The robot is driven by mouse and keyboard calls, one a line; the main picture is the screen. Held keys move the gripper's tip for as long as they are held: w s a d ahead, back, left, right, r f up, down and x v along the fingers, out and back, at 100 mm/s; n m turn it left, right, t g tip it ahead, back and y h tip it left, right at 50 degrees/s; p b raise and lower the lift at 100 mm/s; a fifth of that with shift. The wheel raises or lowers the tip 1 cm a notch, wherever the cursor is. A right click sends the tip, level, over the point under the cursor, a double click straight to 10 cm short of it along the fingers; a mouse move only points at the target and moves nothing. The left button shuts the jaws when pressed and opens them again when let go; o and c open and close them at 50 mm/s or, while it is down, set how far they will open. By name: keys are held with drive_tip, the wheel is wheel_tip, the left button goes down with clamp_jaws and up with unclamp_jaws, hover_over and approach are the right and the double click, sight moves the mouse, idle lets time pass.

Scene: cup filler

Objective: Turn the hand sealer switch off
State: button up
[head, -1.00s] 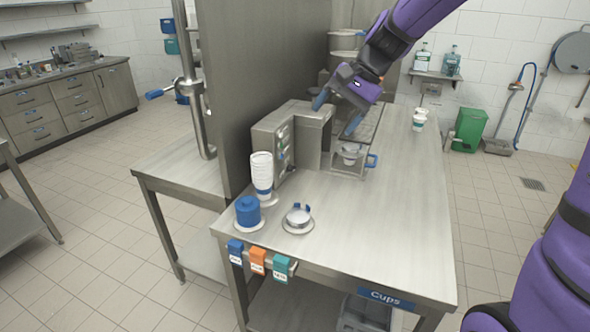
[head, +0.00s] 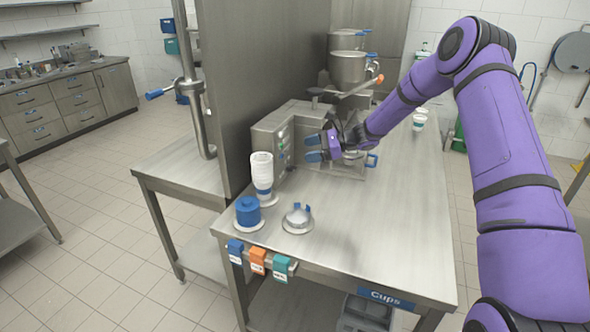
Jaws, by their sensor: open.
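My gripper (head: 316,148) is open and empty, its two blue fingers pointing left. It is in front of the grey machine (head: 298,112), to the right of the machine's front panel (head: 283,143), which has small coloured controls. In the picture a gap shows between the fingertips and the panel; I cannot tell whether they touch anything. A small round metal device with a blue top piece (head: 297,217) sits on a pale round base near the table's front left; it may be the hand sealer. I cannot make out a labelled sealer switch or its position.
A stack of white cups (head: 262,172) and a blue round container (head: 248,211) stand at the table's left edge. Metal hoppers (head: 347,68) rise behind the machine. Blue, orange and teal holders (head: 258,260) hang on the front edge.

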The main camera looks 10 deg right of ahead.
sight(295, 168)
drive_tip(key=w+d+f+m+t, duration=0.2)
drive_tip(key=f+m, duration=0.1)
drive_tip(key=f, duration=0.2)
drive_tip(key=w+d+f+m+t, duration=0.2)
drive_tip(key=f+m, duration=0.1)
drive_tip(key=f, duration=0.2)
drive_tip(key=w+d+f+m+t, duration=0.2)
drive_tip(key=f, duration=0.3)
drive_tip(key=shift+w+d+m, duration=0.1)
drive_tip(key=shift+w+m, duration=0.1)
drive_tip(key=shift+m, duration=0.2)
drive_tip(key=x, duration=1)
drive_tip(key=shift+w+a+r, duration=0.2)
drive_tip(key=shift+c, duration=0.2)
